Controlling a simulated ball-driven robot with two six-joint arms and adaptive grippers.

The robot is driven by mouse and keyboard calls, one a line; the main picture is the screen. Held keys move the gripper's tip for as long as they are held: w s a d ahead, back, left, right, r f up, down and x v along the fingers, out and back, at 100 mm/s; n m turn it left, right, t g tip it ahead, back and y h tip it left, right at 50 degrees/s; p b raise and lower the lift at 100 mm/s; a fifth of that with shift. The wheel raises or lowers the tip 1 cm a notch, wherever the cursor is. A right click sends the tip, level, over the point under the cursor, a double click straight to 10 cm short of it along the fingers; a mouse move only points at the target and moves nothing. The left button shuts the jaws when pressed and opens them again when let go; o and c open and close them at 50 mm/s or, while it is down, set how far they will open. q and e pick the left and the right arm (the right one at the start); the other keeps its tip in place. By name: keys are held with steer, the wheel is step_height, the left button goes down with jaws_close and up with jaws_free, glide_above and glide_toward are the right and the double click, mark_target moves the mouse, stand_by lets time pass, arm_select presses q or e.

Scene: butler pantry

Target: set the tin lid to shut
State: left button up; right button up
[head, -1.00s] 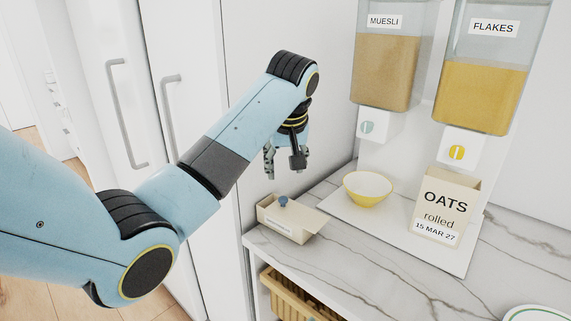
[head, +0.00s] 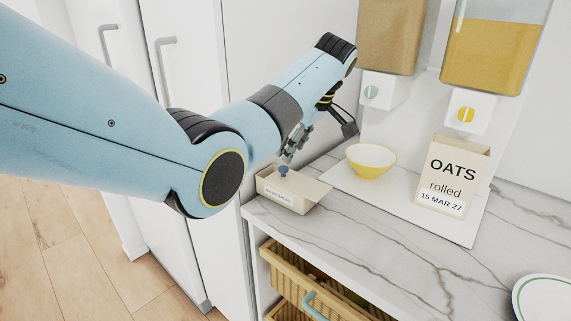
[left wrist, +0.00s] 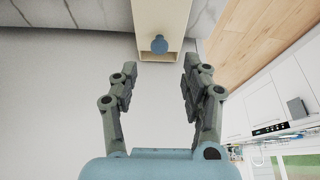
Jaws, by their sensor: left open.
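The tin (head: 278,198) is a small cream box with a dark-lettered label on its front, standing at the counter's left end. Its cream lid (head: 309,190) has a blue knob (head: 283,170) and sits shifted to the right, leaving a gap at the left end. In the left wrist view the knob (left wrist: 159,44) shows at the top middle, with the gap just below it. My left gripper (head: 288,156) is open and empty, close above the knob. In the left wrist view its fingers (left wrist: 159,72) stand apart, with the knob ahead between them. My right gripper is not in view.
A yellow bowl (head: 371,161) and an oats box (head: 452,178) stand on a white board right of the tin. Cereal dispensers (head: 390,38) hang behind. A plate (head: 545,298) is at the right front. Wicker baskets (head: 292,272) sit below the marble counter (head: 395,243).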

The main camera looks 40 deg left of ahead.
mark_target(284, 168)
arm_select(q)
steer(key=x, duration=0.6)
steer(key=shift+d, duration=0.1)
jaws_close()
